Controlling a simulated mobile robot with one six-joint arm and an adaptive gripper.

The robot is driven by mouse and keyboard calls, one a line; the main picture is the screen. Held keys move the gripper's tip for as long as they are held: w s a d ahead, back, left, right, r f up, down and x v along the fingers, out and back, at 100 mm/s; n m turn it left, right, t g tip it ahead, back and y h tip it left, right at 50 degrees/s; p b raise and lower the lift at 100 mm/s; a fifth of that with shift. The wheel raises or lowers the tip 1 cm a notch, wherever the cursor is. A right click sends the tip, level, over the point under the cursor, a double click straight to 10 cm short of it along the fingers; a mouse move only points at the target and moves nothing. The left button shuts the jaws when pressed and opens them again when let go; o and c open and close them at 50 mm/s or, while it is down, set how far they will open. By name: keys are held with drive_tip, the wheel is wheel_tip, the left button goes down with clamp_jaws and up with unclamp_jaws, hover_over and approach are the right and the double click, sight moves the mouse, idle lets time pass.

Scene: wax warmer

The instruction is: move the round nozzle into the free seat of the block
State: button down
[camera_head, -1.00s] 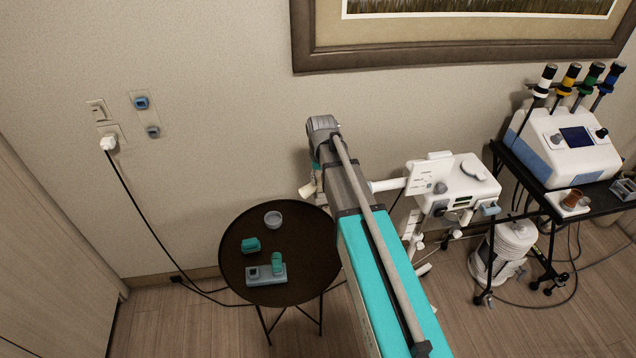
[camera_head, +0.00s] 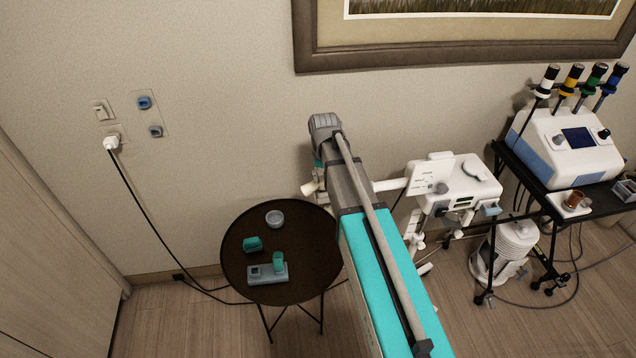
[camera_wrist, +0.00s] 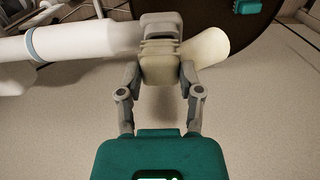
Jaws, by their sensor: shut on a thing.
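My gripper (camera_wrist: 160,62) is shut on a cream piece with a flared, round end (camera_wrist: 207,52), which I take to be the round nozzle. The flared end points right in the wrist view. In the head view the cream piece (camera_head: 309,188) shows in part beside my arm, up and right of the round table; my arm hides most of the gripper. The grey block (camera_head: 268,280) lies on the table's near side. A teal piece (camera_head: 278,262) stands in its right seat; its left seat (camera_head: 254,272) looks empty.
The dark round table (camera_head: 310,245) also holds a loose teal piece (camera_head: 252,244) and a small grey bowl (camera_head: 274,218). A white machine (camera_head: 460,190) stands right of my arm. A white tube with a blue ring (camera_wrist: 75,45) lies close left of my gripper in the wrist view.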

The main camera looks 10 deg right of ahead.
drive_tip(key=shift+r+p, duration=2.75)
drive_tip(key=shift+a, duration=0.1)
